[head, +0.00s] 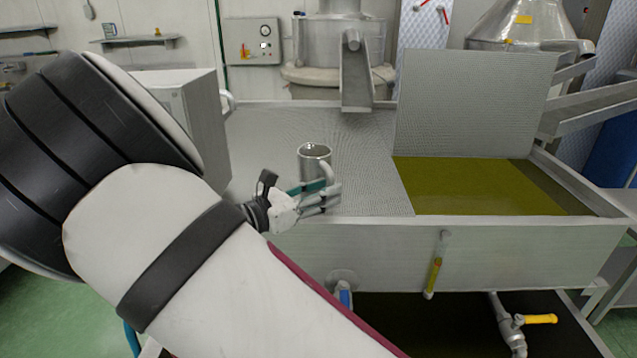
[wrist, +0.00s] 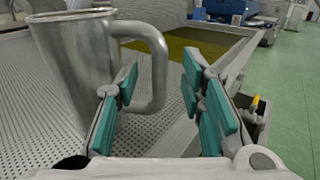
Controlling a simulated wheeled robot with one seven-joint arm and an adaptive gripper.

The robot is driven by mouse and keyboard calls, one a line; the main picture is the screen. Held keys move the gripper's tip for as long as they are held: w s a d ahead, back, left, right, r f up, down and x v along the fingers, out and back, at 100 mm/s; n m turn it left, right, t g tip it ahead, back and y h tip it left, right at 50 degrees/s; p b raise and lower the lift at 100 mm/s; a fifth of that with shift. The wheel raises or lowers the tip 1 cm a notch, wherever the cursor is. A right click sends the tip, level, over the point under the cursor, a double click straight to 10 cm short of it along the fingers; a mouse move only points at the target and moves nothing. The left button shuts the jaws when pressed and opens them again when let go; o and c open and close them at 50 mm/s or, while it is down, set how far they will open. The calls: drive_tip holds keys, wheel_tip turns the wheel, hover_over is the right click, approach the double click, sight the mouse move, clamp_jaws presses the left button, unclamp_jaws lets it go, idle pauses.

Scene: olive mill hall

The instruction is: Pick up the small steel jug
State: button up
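The small steel jug (head: 314,158) stands upright on the perforated metal top of the vat, near its front edge. In the wrist view the jug (wrist: 75,65) fills the left side, with its handle (wrist: 160,70) pointing right. My gripper (head: 322,197) is at the jug's near side in the head view. In the wrist view my gripper (wrist: 160,95) is open, and the handle stands between or just beyond its teal finger pads. The left finger overlaps the jug's body in the picture; I cannot tell whether it touches. The jug's lower part is partly hidden by the fingers.
The perforated top (head: 265,135) around the jug is bare. To its right is an open basin of green-yellow oil (head: 480,185) with a raised perforated lid (head: 475,100) behind it. A grey metal box (head: 195,110) stands at the left. A chute (head: 356,75) comes down behind the jug.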

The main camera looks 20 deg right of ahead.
sight(328, 173)
drive_tip(key=shift+x, duration=1.3)
clamp_jaws()
drive_tip(key=shift+r, duration=0.15)
drive_tip(key=shift+s+r, duration=0.1)
drive_tip(key=shift+r, duration=1.6)
drive_tip(key=s+r+p, duration=0.1)
drive_tip(key=s+p, duration=0.1)
drive_tip(key=s, duration=1.3)
drive_tip(key=shift+s, duration=0.35)
